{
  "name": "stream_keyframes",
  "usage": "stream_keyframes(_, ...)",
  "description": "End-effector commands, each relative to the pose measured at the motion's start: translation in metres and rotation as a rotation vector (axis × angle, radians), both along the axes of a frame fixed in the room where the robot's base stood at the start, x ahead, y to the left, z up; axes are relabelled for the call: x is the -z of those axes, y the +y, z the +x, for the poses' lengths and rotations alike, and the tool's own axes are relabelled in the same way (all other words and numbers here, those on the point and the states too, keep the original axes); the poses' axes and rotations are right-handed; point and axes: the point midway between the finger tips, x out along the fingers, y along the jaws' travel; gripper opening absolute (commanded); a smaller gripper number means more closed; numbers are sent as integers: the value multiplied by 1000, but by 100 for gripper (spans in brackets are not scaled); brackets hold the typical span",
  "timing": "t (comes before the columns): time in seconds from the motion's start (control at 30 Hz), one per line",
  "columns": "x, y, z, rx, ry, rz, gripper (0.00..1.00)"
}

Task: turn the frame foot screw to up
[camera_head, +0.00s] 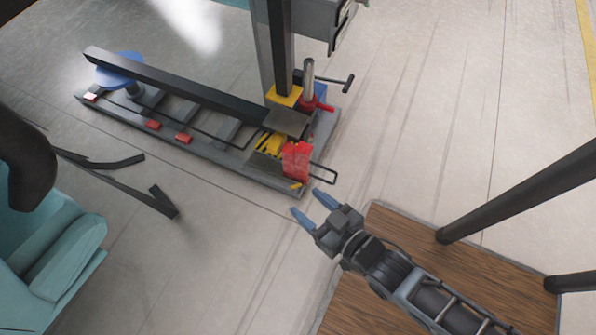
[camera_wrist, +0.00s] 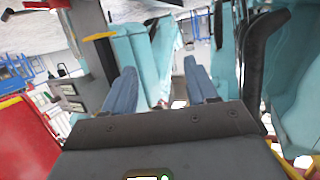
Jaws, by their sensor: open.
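A dark frame beam (camera_head: 185,85) lies along a long grey base in the head view. At its right end stands a grey upright cylinder (camera_head: 308,78) with a black T-handle (camera_head: 335,80) pointing right and a red part (camera_head: 318,104) at its foot. This may be the frame foot screw; I cannot tell for sure. A red block (camera_head: 296,160) and a black wire loop (camera_head: 324,173) sit at the near corner. My gripper (camera_head: 313,206) is open and empty, just off that corner and apart from it. Its blue fingers also show in the wrist view (camera_wrist: 160,68).
A brown wooden platform (camera_head: 372,228) with dark posts (camera_head: 520,195) is at the lower right. Teal seats (camera_head: 60,260) stand at the left. A blue disc (camera_head: 120,62) is at the beam's far end. Floor right of the base is clear.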

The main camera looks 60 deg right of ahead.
Motion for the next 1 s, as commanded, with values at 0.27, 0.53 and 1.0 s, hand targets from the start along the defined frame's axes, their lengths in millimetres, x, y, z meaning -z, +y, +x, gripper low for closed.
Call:
stream_keyframes(0.27,180,-41,51,173,27,12,57)
stream_keyframes(0.53,309,-80,69,310,71,25,57)
stream_keyframes(1.0,388,-121,69,394,112,30,57)
